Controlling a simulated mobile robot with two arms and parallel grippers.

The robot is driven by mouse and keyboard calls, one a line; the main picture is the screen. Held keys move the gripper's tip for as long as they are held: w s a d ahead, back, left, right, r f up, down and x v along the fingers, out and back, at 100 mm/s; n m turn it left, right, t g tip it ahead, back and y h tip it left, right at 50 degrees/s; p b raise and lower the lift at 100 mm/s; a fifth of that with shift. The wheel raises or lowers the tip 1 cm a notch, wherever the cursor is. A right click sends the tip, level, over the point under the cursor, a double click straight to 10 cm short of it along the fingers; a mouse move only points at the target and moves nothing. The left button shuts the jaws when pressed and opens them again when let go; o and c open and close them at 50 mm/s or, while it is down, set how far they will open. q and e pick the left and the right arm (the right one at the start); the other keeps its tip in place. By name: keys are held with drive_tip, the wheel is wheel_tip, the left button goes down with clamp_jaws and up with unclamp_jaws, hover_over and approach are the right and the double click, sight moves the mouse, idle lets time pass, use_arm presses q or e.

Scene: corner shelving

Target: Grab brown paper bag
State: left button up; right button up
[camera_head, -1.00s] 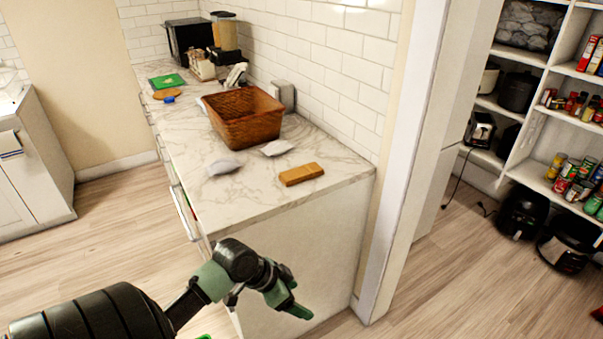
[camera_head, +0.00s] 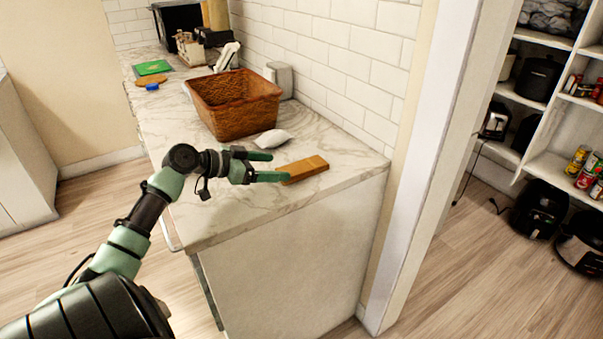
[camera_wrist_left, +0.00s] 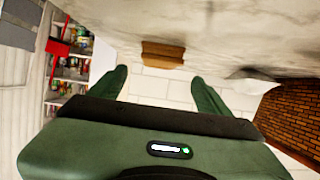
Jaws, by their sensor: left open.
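The brown paper bag (camera_head: 306,169) appears as a small flat brown block on the near right part of the marble counter (camera_head: 345,165). In the left wrist view the bag (camera_wrist_left: 162,55) is ahead of the fingers, roughly centred between them. My left gripper (camera_head: 279,166) is open and empty, its fingers pointing right toward the bag. In the head view the nearer fingertip overlaps the bag's left end; I cannot tell whether they touch. My right gripper is not in view.
A woven basket (camera_head: 234,104) stands behind the gripper, with a white packet (camera_head: 272,138) in front of it. A tiled wall (camera_head: 330,60) backs the counter. A door frame (camera_head: 405,180) stands to the right. Open floor lies at the left.

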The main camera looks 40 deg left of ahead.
sight(300, 167)
use_arm(q)
drive_tip(key=shift+w+a+f, duration=0.1)
drive_tip(key=shift+w+f, duration=0.25)
drive_tip(key=shift+f, duration=0.05)
drive_tip(key=x, duration=0.2)
drive_tip(key=p+x, duration=0.1)
drive_tip(key=x, duration=0.1)
drive_tip(key=p+x, duration=0.1)
drive_tip(key=x, duration=0.2)
drive_tip(key=shift+w+d+r, duration=0.15)
drive_tip(key=shift+d+r, duration=0.1)
drive_tip(key=shift+r, duration=0.15)
drive_tip(key=shift+w+f, duration=0.15)
drive_tip(key=shift+w, duration=0.05)
drive_tip(key=c, duration=1.4)
drive_tip(key=shift+c, duration=0.2)
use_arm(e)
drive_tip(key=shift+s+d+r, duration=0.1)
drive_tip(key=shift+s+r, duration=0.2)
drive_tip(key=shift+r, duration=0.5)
